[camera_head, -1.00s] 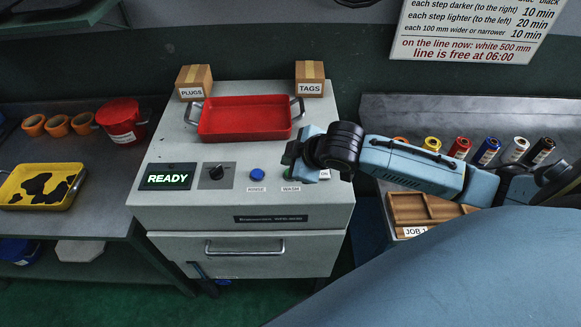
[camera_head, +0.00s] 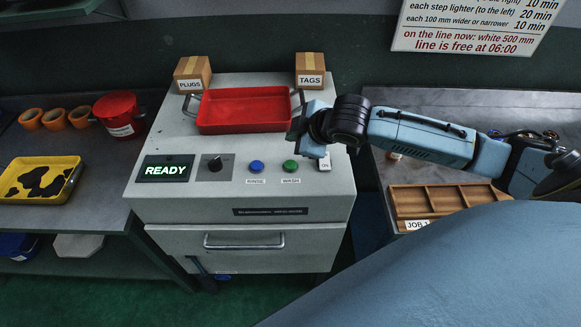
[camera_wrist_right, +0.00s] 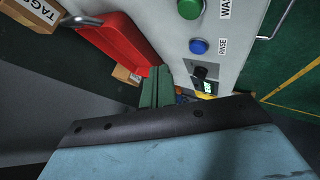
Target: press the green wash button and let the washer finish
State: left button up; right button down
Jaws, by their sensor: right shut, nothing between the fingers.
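The washer (camera_head: 160,210) is a grey cabinet with a sloped control panel. Its green wash button (camera_head: 291,165) is uncovered, above the "WASH" label, and shows at the top of the right wrist view (camera_wrist_right: 190,9). The display (camera_head: 166,169) reads "READY" in green. My right gripper (camera_head: 297,126) is behind the wash button, beside the red tray's right end, apart from the button. In the right wrist view its green fingers (camera_wrist_right: 156,88) are together, with nothing seen between them. My left gripper is not in view.
A blue rinse button (camera_head: 256,167) and black knob (camera_head: 215,164) are left of the wash button; a switch (camera_head: 324,163) is to its right. A red tray (camera_head: 245,126) lies on top, before the PLUGS box (camera_head: 192,76) and TAGS box (camera_head: 310,70). Benches flank the washer.

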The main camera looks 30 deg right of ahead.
jog(key=b, duration=0.6)
send_over(294, 167)
notch_tip(294, 167, down, 6)
jog(key=shift+r, duration=0.1)
jog(key=shift+w+f, duration=0.1)
jog(key=shift+f, duration=0.55)
jog(key=shift+f, duration=0.1)
dwell(1.0)
jog(key=shift+f, duration=0.25)
jog(key=shift+f, duration=0.55)
dwell(0.5)
dwell(0.3)
jog(key=shift+r+p, duration=0.9)
jog(key=shift+p, duration=0.45)
